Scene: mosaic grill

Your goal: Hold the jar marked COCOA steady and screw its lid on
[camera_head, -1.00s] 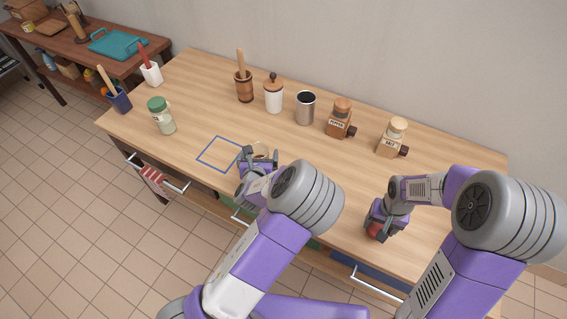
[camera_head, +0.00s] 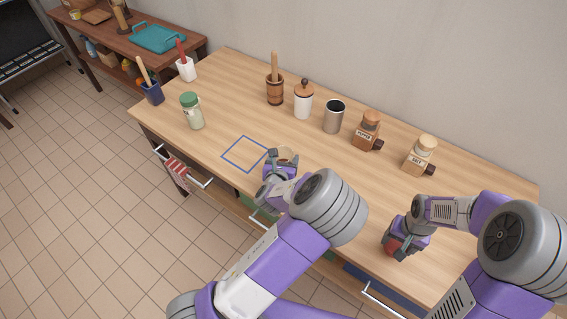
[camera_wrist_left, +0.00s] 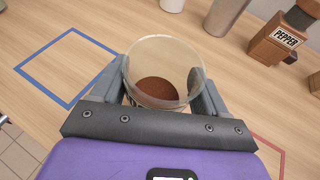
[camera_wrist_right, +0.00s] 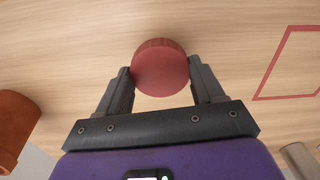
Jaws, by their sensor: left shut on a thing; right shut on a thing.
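The jar (camera_head: 291,155) is clear, open at the top, with brown powder inside. It is upright on the table beside the blue outlined square. It also shows in the left wrist view (camera_wrist_left: 160,55); its label is hidden. My left gripper (camera_head: 281,162) is shut around the jar, one finger on each side. A round red lid (camera_head: 393,247) is held in my right gripper (camera_head: 396,238), near the table's front edge on the right. The lid (camera_wrist_right: 160,68) sits between both fingertips in the right wrist view. Lid and jar are well apart.
A blue outlined square (camera_head: 231,158) lies left of the jar. A red outline (camera_wrist_right: 263,97) shows in the right wrist view. A pepper box (camera_head: 366,131), salt box (camera_head: 420,155), metal cup (camera_head: 333,117) and white canister (camera_head: 303,101) stand behind. A green-lidded jar (camera_head: 192,112) is at left.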

